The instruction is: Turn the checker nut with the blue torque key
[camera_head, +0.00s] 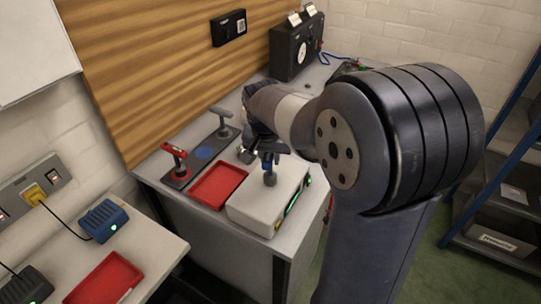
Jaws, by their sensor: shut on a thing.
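My gripper (260,146) is shut on the blue torque key (268,160), above the pale checker box (262,206). The key stands roughly upright, with its dark lower end at the top of the box. The checker nut cannot be made out; the key's lower end covers that spot. The key's upper part is partly hidden by my gripper. I cannot tell whether the key is fully seated on the nut. A green light shows on the side of the box.
Left of the checker, a red tray (217,186) lies on the bench. Behind it, a dark rack (186,177) holds a red key (174,158) and a grey key (222,120), with an empty blue spot between. A black gauge box (291,50) stands at the back.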

